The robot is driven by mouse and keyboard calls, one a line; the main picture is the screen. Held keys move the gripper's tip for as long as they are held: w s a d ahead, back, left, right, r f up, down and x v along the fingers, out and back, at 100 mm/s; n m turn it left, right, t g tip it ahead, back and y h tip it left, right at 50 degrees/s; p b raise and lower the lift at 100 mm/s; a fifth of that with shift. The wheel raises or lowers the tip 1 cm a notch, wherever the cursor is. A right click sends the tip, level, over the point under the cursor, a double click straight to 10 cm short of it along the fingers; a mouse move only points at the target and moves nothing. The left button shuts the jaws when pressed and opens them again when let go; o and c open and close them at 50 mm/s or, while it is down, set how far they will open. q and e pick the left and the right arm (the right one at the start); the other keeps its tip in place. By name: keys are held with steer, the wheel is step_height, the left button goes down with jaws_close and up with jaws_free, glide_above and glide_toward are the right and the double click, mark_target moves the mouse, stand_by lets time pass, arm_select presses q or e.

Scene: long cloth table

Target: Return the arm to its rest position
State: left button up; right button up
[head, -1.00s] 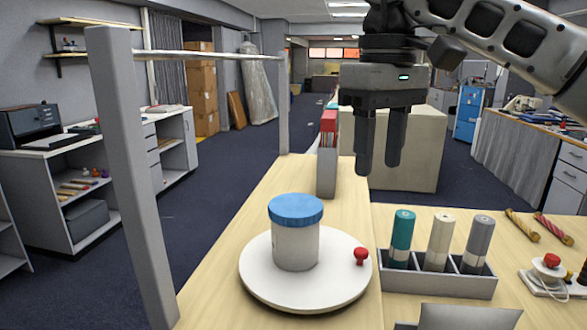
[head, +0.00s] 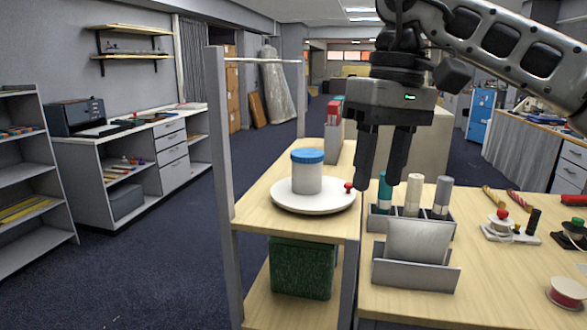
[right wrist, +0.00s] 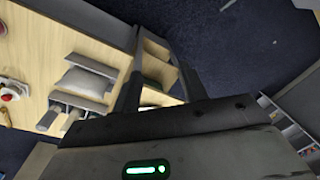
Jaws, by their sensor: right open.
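My right gripper (head: 383,184) hangs from the right arm in the head view, jaws pointing down, above the table near the three-slot holder. Its two dark fingers are apart with nothing between them. In the right wrist view the fingers (right wrist: 155,85) are also spread and empty, with table and floor beyond. A white jar with a blue lid (head: 307,172) stands upright on a white round turntable (head: 313,200) with a small red knob, left of the gripper. My left gripper is not seen.
A holder (head: 407,221) with teal, cream and grey cylinders stands right of the turntable. A grey metal rack (head: 415,268) is in front of it. A grey post (head: 222,190) rises at the table's left edge. A green bin (head: 302,268) sits on the lower shelf.

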steer(key=s+a+f+m+g+y, duration=0.3)
steer(key=a+f+m+y, duration=0.2)
steer(key=a+m+y, duration=0.45)
steer(key=s+a+f+m+g+y, duration=0.25)
steer(key=a+f+m+y, duration=0.35)
steer(key=a+m+y, duration=0.35)
steer(key=w+d+f+n+t+h, duration=0.4)
steer(key=f+n+t, duration=0.4)
steer(key=n+t, duration=0.65)
steer(key=w+d+f+n+t+h, duration=0.1)
steer(key=d+f+n+t+h, duration=0.5)
steer(key=n, duration=1.3)
steer(key=s+d+f+m+g+h, duration=0.1)
steer(key=s+d+f+m, duration=0.3)
steer(key=f, duration=0.4)
steer(key=s+d+f+m+g+h, duration=0.2)
steer(key=s+d+f+m+h, duration=0.2)
steer(key=s+f+m, duration=0.2)
steer(key=s+d+f+m+g+h, duration=0.1)
steer(key=s+d+f+m+h, duration=0.1)
steer(key=s+d+f+m, duration=0.3)
step_height(320, 180, down, 5)
steer(key=s+m, duration=0.1)
steer(key=m, duration=0.2)
